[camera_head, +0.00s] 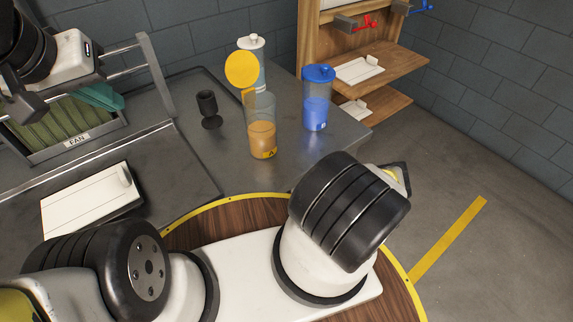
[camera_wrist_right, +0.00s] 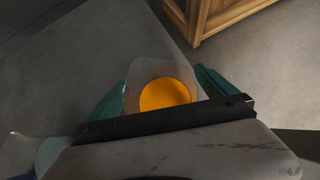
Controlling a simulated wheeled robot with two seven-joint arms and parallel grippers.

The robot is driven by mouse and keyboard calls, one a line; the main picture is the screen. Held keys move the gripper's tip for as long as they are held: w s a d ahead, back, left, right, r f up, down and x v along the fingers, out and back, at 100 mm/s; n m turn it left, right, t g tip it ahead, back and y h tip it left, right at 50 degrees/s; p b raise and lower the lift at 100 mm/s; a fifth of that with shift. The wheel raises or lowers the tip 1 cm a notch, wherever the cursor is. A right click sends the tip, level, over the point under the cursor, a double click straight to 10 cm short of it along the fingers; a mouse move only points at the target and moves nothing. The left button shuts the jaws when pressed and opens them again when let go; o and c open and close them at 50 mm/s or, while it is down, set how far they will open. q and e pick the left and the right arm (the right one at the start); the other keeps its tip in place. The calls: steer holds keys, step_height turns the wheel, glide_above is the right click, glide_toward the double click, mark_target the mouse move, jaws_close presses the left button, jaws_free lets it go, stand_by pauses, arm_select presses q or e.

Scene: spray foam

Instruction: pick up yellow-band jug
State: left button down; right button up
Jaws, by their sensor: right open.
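The yellow-band jug (camera_head: 262,136) is a clear jug with orange contents and a round yellow lid (camera_head: 241,70) standing up on edge above it. It stands upright on the grey counter. In the right wrist view an orange disc inside clear walls, apparently this jug (camera_wrist_right: 165,93), shows between the teal fingers of my right gripper (camera_wrist_right: 162,88). That gripper is open; whether it touches the jug cannot be told. In the head view my right arm hides it. My left gripper (camera_head: 97,97) is at the upper left over a crate, its teal fingers partly seen.
A blue-lidded jug (camera_head: 317,112) stands right of the yellow one, a white-lidded jug (camera_head: 251,44) behind it, and a dark cup (camera_head: 208,110) to its left. A wooden shelf (camera_head: 375,65) rises at the back right. A labelled crate (camera_head: 75,140) is at left.

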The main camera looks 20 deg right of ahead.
steer(key=shift+w, duration=0.1)
jaws_close()
stand_by(0.4)
